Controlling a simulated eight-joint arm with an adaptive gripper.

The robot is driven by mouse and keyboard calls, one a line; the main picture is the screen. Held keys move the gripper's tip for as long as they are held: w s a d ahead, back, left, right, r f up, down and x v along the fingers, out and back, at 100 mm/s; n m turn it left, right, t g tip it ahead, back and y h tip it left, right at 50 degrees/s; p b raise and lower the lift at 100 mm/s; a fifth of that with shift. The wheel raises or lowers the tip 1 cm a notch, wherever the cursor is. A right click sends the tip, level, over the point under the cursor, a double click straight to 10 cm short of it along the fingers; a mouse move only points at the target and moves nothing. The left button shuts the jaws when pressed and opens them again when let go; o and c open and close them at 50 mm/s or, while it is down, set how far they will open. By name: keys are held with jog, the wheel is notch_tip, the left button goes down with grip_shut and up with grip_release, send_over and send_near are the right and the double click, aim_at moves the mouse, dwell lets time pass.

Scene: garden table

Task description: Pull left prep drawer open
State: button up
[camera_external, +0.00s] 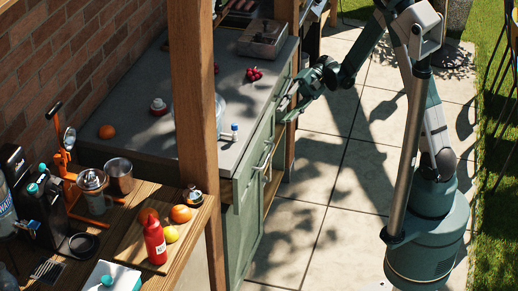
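The green prep cabinet (243,225) stands under a grey counter (150,135), with its fronts facing the paved floor. A bar handle (266,154) shows on its front, nearer the camera than my gripper. My gripper (288,106) is at the upper part of the cabinet front, farther along, close to a drawer edge and handle area. It is small and in shadow there. I cannot tell whether its fingers touch a handle or whether they are open or shut. I cannot tell which front is the left prep drawer, and no drawer clearly stands open.
A wooden post (195,110) stands in front of the counter and hides part of it. The counter holds red berries (254,74), an orange (106,132) and a small bottle (234,132). A wooden side table holds a red bottle (154,240). The paving (325,200) beside the cabinet is clear.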

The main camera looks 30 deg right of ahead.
notch_tip(320, 180, up, 2)
jog(key=m+t+h+p, duration=0.3)
jog(key=m+h+p, duration=0.2)
jog(key=h+p, duration=0.15)
send_over(268, 155)
jog(key=d, duration=0.1)
notch_tip(268, 155, down, 4)
jog(key=shift+s+r+m+t+h+p, duration=0.8)
jog(key=shift+r+m+t+h+p, duration=0.5)
jog(key=shift+r+t+h+p, duration=1.15)
jog(key=shift+t+h, duration=0.25)
jog(key=shift+h, duration=0.25)
jog(key=shift+d+f+b, duration=0.2)
jog(key=shift+f+b, duration=0.4)
jog(key=shift+f, duration=2.25)
jog(key=shift+w+f, duration=0.1)
jog(key=shift+f, duration=0.1)
jog(key=shift+w+a+f+b, duration=0.2)
jog(key=shift+f+b, duration=0.1)
jog(key=shift+f, duration=0.9)
jog(key=shift+w+a+f+b, duration=0.15)
jog(key=shift+f+b, duration=0.15)
jog(key=shift+f, duration=0.95)
jog(key=shift+w+a+f+b, duration=0.1)
jog(key=shift+a+f+b, duration=0.15)
jog(key=shift+f, duration=0.95)
